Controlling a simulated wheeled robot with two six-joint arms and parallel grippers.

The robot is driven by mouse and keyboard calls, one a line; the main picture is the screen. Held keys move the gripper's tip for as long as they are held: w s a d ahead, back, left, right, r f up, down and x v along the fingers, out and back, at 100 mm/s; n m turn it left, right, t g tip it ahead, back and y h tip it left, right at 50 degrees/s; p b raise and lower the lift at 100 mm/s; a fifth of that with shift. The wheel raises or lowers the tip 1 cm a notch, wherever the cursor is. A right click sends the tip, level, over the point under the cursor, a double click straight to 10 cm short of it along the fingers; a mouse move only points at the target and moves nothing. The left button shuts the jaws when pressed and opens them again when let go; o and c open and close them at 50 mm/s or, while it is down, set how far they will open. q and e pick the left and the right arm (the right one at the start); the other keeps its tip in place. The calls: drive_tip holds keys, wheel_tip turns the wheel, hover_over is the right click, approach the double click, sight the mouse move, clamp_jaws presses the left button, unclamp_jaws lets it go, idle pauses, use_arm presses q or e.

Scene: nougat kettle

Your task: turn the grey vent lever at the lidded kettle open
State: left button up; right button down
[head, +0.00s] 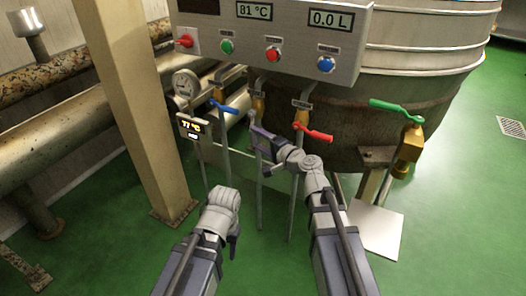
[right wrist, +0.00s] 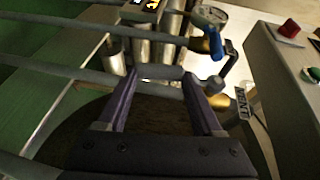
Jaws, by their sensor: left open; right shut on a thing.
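The lidded kettle (head: 425,60) is the large metal vessel at the upper right of the head view. My right gripper (head: 262,136) is in front of it, at the valve between the blue and red levers. In the right wrist view its two purple fingers (right wrist: 160,88) are shut on the grey vent lever (right wrist: 158,73), which spans between the fingertips. A VENT label (right wrist: 240,103) sits just right of them. In the head view the gripper mostly hides the lever. My left gripper (head: 234,238) is open and empty, low in front of the pipes.
A blue lever (head: 222,106) is left of my right gripper and a red lever (head: 314,132) is right of it, both close. A green lever (head: 397,110) is farther right. The control panel (head: 275,45) overhangs above. A beige post (head: 135,110) stands left.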

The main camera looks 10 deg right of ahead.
drive_tip(key=shift+w+a+f+t+y+b, duration=0.2)
drive_tip(key=shift+a+f+t+y+b, duration=0.25)
drive_tip(key=shift+b, duration=0.6)
use_arm(q)
wheel_tip(320, 180, down, 4)
drive_tip(key=shift+r+b, duration=0.1)
drive_tip(key=shift+b, duration=0.25)
use_arm(e)
drive_tip(key=shift+w+a+r, duration=0.1)
drive_tip(key=shift+a, duration=0.05)
drive_tip(key=shift+m, duration=0.3)
drive_tip(key=shift+c, duration=0.2)
unclamp_jaws()
drive_tip(key=v, duration=0.7)
drive_tip(key=shift+s, duration=0.3)
